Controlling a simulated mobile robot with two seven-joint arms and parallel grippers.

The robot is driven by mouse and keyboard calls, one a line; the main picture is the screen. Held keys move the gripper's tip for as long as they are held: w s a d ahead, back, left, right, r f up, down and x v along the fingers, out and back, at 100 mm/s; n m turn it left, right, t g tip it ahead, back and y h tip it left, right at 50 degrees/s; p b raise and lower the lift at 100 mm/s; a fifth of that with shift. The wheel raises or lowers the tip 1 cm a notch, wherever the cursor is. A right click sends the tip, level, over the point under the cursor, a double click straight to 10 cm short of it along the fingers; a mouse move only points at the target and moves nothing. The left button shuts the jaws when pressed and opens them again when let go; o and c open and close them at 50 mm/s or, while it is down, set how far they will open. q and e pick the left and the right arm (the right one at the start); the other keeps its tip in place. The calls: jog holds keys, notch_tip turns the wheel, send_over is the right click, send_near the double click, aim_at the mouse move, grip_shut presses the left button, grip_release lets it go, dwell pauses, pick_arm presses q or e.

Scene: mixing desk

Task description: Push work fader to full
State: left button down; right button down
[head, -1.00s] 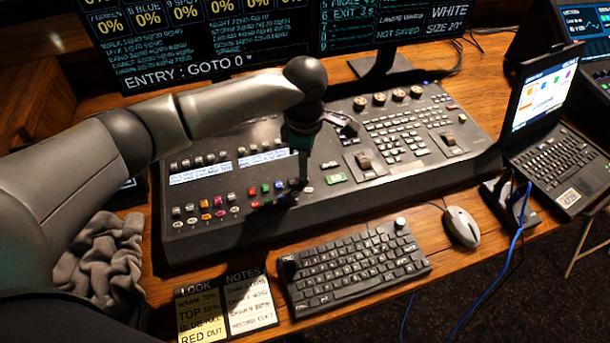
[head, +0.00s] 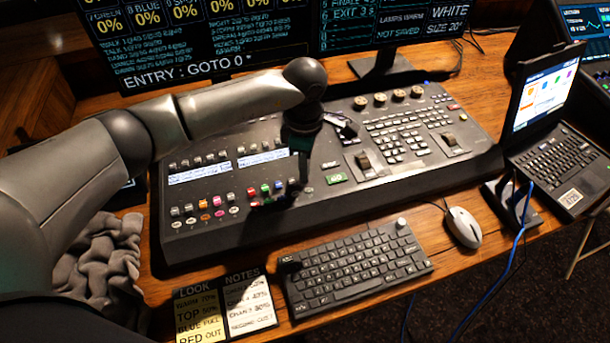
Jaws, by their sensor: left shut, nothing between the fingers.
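The black mixing desk (head: 340,195) fills the middle of the head view, sloping up to the right. A row of small coloured fader caps (head: 217,201) runs along its front left part. I cannot read which one is the work fader. My left gripper (head: 303,184) is shut and empty. It points down at the right end of the coloured row, beside the red and dark caps (head: 265,199). I cannot tell whether its tips touch a cap, and the hand hides part of the panel behind it. My right gripper is not in view.
A keyboard (head: 355,267) and a white mouse (head: 463,227) lie in front of the desk. Look and notes cards (head: 225,305) lie at the front left, near a crumpled grey cloth (head: 103,260). A laptop (head: 555,160) stands at right; monitors (head: 190,40) stand behind.

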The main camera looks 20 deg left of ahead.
aim_at(296, 162)
pick_arm(q)
jog(key=shift+w+a+f, duration=0.1)
jog(key=shift+w+a+b, duration=0.55)
jog(key=shift+w+b, duration=0.25)
jog(key=shift+b, duration=0.1)
jog(key=shift+w+a+f+b, duration=0.1)
jog(key=shift+w+a+b, duration=0.6)
jog(key=shift+w+b, duration=0.25)
jog(key=shift+w+a, duration=0.1)
jog(key=shift+w+a+f+b, duration=0.1)
jog(key=shift+w+a+b, duration=0.2)
jog(key=shift+b, duration=0.3)
jog(key=shift+w+r+p, duration=0.2)
jog(key=shift+r+p, duration=1.6)
jog(key=shift+r, duration=0.9)
